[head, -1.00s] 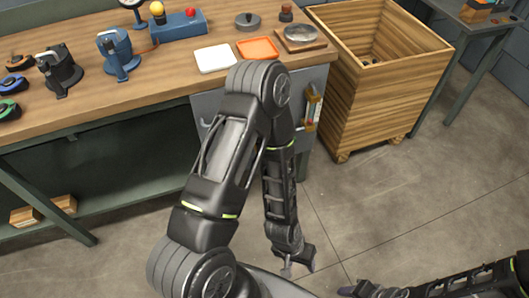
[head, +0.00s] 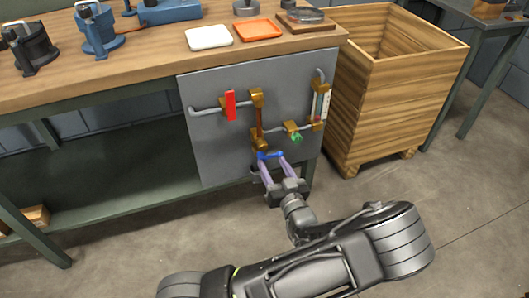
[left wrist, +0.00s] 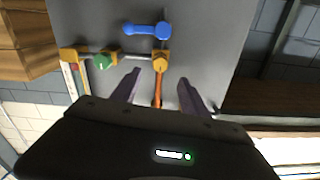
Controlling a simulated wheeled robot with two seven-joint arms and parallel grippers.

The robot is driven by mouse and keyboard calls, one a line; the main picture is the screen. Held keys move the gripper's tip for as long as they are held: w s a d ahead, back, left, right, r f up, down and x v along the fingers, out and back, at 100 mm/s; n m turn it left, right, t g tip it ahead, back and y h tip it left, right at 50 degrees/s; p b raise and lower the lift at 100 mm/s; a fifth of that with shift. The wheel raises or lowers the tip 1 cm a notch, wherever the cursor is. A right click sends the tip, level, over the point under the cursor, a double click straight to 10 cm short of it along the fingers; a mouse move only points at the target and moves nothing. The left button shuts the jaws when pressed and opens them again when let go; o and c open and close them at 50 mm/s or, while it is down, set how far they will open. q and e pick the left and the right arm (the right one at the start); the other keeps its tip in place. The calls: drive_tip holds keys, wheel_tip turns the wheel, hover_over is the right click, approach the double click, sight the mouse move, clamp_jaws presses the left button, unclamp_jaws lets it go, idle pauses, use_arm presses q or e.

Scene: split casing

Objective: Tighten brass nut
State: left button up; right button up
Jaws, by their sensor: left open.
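A grey panel (head: 215,150) under the bench carries pipework. A nut-like brass fitting (head: 260,142) sits at the lower end of a copper-coloured pipe (head: 259,118), with another brass fitting (head: 257,97) at its upper end. A blue lever (head: 270,155) is just beside the lower fitting. My left gripper (head: 273,160) is open and empty, its fingers pointing up at the panel by the blue lever. In the left wrist view, the lower brass fitting (left wrist: 159,62) appears between and beyond the spread fingertips (left wrist: 158,77), with the blue lever (left wrist: 147,29) farther up. Contact cannot be told. My right gripper is out of view.
A red handle (head: 230,105), a green knob (head: 296,136) and a gauge-like tube (head: 321,103) are on the panel pipes. A wooden crate (head: 385,115) stands right of the bench. White (head: 208,37) and orange (head: 258,28) trays lie on top. The floor in front is clear.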

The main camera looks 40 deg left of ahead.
sight(264, 148)
use_arm(q)
drive_tip(key=shift+b+x, duration=0.6)
drive_tip(key=shift+x, duration=3.3)
drive_tip(key=shift+f, duration=0.15)
drive_tip(key=shift+c, duration=0.3)
clamp_jaws()
